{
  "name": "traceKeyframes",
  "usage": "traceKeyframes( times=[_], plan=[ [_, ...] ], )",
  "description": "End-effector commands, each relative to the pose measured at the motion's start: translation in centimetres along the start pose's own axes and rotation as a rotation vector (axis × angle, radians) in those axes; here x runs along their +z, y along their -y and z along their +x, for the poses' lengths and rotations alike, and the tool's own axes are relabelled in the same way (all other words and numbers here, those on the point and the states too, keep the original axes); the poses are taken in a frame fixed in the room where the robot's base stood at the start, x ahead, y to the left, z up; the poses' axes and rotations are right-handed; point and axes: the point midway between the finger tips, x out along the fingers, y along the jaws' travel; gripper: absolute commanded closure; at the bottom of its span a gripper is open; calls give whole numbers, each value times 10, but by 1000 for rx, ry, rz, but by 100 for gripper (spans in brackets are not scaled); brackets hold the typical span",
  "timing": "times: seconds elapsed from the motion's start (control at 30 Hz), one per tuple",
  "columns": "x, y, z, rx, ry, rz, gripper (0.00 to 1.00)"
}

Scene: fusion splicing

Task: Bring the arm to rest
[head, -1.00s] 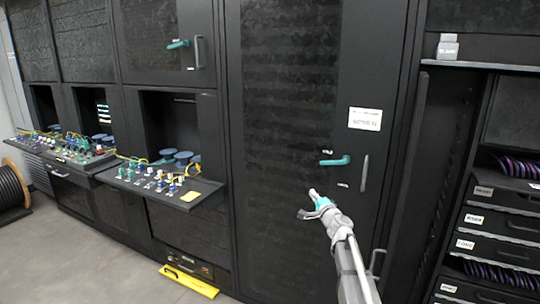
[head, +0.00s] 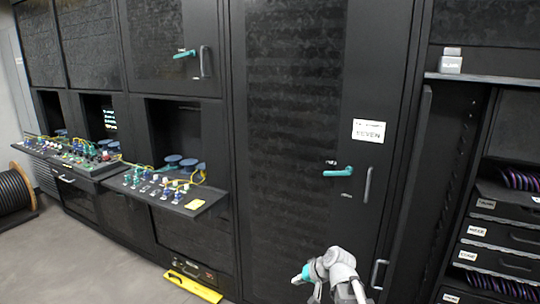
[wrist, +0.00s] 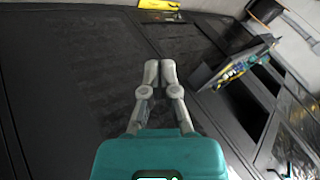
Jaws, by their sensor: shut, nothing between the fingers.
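My gripper (head: 299,278) is low in the head view, in front of the tall black cabinet door (head: 290,130). In the wrist view my gripper (wrist: 160,66) shows two grey fingers with their tips together and nothing between them. The teal body of the gripper fills the bottom of that view. My gripper appears apart from the cabinet and its teal handle (head: 338,172).
Shelves (head: 165,187) with small coloured connectors jut out at the left. A yellow object (head: 191,285) lies on the floor by the cabinets. A cable reel (head: 13,198) stands at far left. Drawers with purple cable coils (head: 505,240) are at right.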

Motion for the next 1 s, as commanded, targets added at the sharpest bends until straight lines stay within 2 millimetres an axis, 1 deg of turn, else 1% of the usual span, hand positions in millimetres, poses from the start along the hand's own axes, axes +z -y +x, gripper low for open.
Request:
traceKeyframes(
  times=[0.03,0.2,0.3,0.4,0.5,0.6,0.7,1.0],
  plan=[
    [17,-4,-6,50,43,-14,100],
    [63,-30,-25,244,193,-44,100],
    [87,-45,-40,357,270,-50,100],
    [105,-57,-54,455,330,-49,100],
    [116,-66,-66,527,371,-46,100],
    [123,-70,-73,571,395,-44,100],
    [125,-72,-75,589,405,-42,100],
    [125,-72,-75,590,405,-42,100]
  ],
)
